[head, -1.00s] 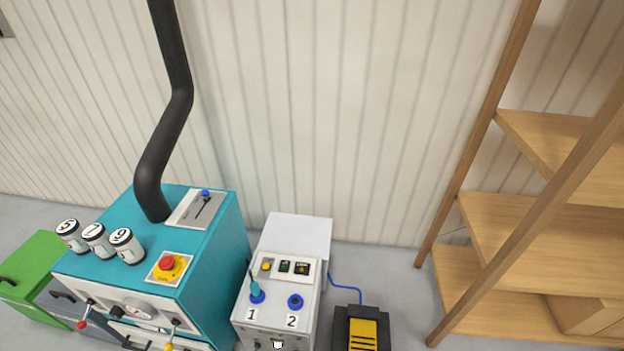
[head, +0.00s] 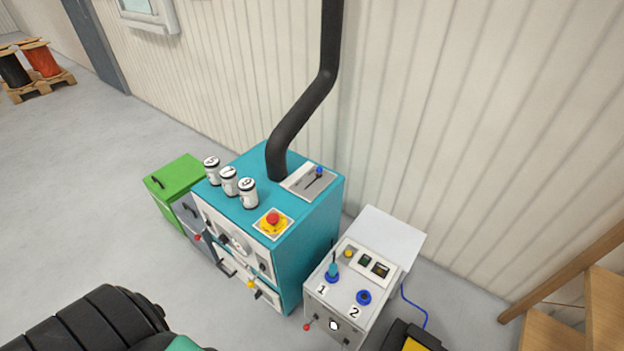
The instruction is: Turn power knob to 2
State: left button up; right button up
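A white control box (head: 385,285) stands on the floor right of centre. Its top has sockets marked 1 and 2: a teal plug (head: 332,271) stands in socket 1, and blue socket 2 (head: 363,297) looks empty. A small round white knob (head: 333,325) is on its front face, too small to read its setting. The teal machine (head: 310,235) beside it also has a pale round dial (head: 238,243) on its front. I cannot tell which of these is the power knob. Neither of my grippers is in view.
A green cabinet (head: 176,182) stands left of the teal machine. A black and yellow unit (head: 412,338) and a wooden shelf (head: 605,310) are at the right. A black ribbed shape fills the lower left. Grey floor is open at left.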

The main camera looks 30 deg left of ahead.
aim_at(224, 239)
jog(key=u, duration=1.7)
